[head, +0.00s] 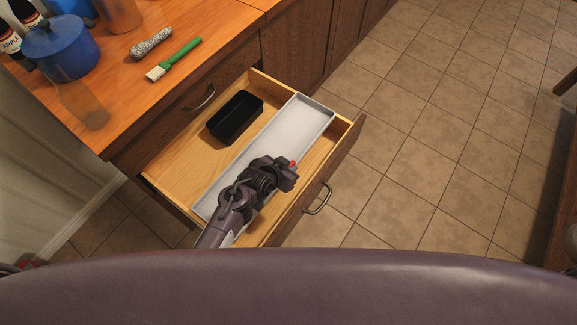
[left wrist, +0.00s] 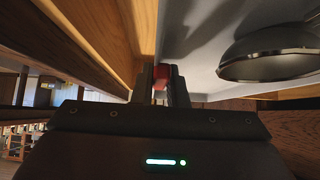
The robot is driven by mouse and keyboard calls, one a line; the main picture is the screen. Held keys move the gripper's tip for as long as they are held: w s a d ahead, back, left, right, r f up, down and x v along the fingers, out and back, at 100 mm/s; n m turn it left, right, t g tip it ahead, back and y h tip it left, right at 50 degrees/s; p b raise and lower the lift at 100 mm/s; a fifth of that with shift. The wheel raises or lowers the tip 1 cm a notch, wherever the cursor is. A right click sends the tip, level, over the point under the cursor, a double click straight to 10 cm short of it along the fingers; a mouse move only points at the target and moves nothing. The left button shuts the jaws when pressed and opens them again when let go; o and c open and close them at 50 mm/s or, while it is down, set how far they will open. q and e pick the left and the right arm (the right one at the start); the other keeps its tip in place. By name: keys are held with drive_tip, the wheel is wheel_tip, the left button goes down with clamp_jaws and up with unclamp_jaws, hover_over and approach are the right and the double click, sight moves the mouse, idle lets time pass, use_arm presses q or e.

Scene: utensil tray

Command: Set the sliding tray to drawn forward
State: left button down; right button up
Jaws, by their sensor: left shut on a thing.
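The sliding tray (head: 300,118) is a long, shallow, light grey tray inside an open wooden drawer (head: 180,175). It lies parallel to the drawer front, with a strip of bare wood between them. My left gripper (head: 290,168) is over the tray's front side, its arm covering the tray's near part. In the left wrist view, my left gripper (left wrist: 162,88) has its fingers closed on a small red piece (left wrist: 162,72) beside a grey surface. The red piece (head: 293,163) also shows at the fingertips in the head view. How it joins the tray is hidden. My right gripper is out of view.
A black open box (head: 236,116) sits in the drawer behind the tray. The drawer front carries a metal handle (head: 318,199). On the counter are a green brush (head: 176,58), a speckled rod (head: 151,43) and a blue pot (head: 60,48).

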use_arm(q)
drive_tip(key=shift+s+d+p, duration=0.45)
drive_tip(key=shift+s+d, duration=0.2)
drive_tip(key=shift+d, duration=0.25)
drive_tip(key=c, duration=1.4)
unclamp_jaws()
drive_tip(key=shift+c, duration=0.2)
drive_tip(key=shift+a, duration=0.1)
drive_tip(key=v, duration=0.7)
drive_tip(key=shift+s+r, duration=0.25)
